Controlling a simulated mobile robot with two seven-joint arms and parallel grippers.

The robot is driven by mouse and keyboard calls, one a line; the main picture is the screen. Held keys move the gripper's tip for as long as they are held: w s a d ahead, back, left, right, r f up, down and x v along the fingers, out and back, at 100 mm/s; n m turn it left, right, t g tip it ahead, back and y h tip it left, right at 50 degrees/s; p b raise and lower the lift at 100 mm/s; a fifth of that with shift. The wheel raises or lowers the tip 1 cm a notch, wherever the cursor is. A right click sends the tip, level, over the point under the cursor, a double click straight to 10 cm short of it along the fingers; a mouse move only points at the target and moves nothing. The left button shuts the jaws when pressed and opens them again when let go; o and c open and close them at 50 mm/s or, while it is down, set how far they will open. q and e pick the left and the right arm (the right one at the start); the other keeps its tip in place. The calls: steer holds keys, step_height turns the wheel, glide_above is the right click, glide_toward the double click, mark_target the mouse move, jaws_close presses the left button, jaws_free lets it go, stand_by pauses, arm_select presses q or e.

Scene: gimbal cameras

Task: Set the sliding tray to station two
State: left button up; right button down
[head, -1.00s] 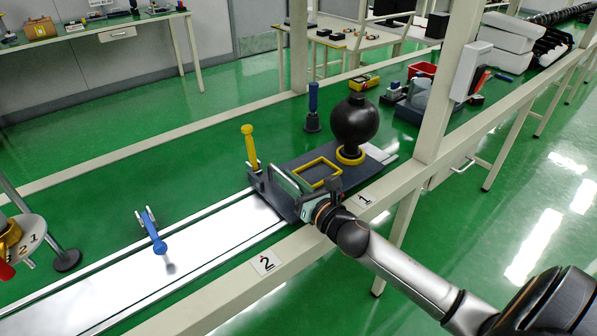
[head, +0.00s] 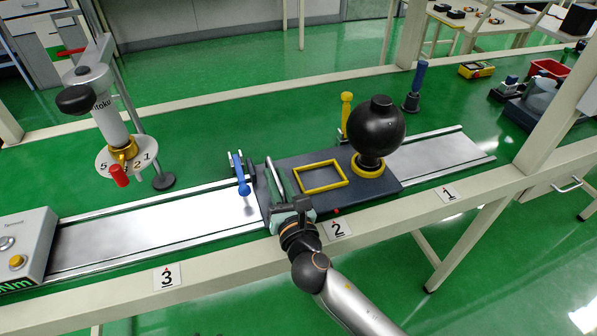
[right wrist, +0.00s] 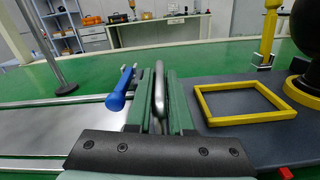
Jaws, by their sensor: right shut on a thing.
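The sliding tray (head: 390,184) is a dark grey plate on a metal rail, level with the "2" label (head: 338,230) on the front beam. A small red mark (head: 336,211) at its front edge sits just above that label. The tray carries a yellow square frame (head: 321,177) and a black ball (head: 375,130) on a stem in a yellow ring. My right gripper (head: 291,207) is shut on the silver bar handle (head: 277,177) at the tray's left end; the handle also shows between the fingers in the right wrist view (right wrist: 159,92). My left gripper is out of view.
A blue-handled lever (head: 241,176) stands close to the tray's left end. A yellow-handled lever (head: 347,110) is behind the tray. Bare rail (head: 150,222) runs left past label "3" (head: 167,277) to a grey box (head: 25,245); label "1" (head: 449,193) is right.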

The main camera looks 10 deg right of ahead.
steer(key=shift+a, duration=0.65)
steer(key=c, duration=0.8)
jaws_free()
steer(key=shift+c, duration=0.2)
steer(key=shift+s, duration=0.1)
